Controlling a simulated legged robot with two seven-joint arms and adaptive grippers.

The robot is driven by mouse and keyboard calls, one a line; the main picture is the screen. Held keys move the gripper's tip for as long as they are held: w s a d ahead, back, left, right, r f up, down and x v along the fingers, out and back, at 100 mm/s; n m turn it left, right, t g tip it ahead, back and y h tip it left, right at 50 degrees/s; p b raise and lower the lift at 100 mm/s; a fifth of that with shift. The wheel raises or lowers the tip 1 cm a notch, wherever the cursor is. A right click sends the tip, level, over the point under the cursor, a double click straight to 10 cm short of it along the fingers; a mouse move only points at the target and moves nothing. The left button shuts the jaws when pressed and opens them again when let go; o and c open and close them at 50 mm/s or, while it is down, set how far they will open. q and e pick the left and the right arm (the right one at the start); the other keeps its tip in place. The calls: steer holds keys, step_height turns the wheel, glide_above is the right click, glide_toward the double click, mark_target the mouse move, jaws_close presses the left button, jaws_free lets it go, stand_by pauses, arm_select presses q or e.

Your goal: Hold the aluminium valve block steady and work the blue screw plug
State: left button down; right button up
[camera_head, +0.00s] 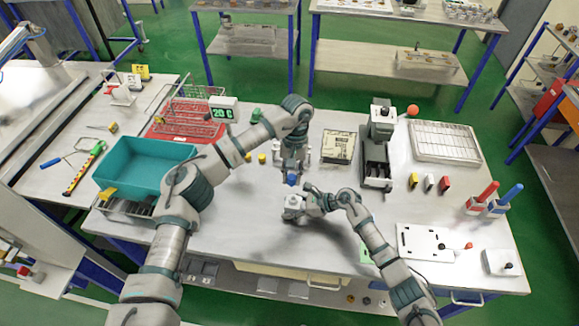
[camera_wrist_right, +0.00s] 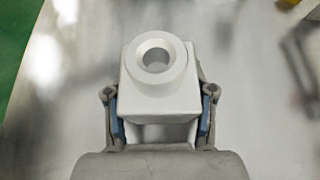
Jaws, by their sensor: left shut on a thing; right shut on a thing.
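The aluminium valve block (camera_head: 293,202) is a pale block on the table in the head view. My right gripper (camera_head: 303,204) is shut on it from the right. In the right wrist view the block (camera_wrist_right: 158,105) sits between the blue-padded fingers of this gripper (camera_wrist_right: 160,125). Its round collar (camera_wrist_right: 156,57) shows an open, empty hole. The blue screw plug (camera_head: 292,179) shows just above the block in the head view. My left gripper (camera_head: 293,172) points down and is shut on the plug. The plug is not visible in the wrist view. I cannot tell its exact gap from the block.
A teal bin (camera_head: 145,166) and a red rack (camera_head: 183,120) stand to the left. A grey device (camera_head: 377,150), a boxed part (camera_head: 339,146) and a white tray (camera_head: 445,142) are at the back right. A white plate (camera_head: 424,241) lies at front right. Table left of the block is clear.

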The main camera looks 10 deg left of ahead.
arm_select(q)
steer(key=shift+f, duration=2.55)
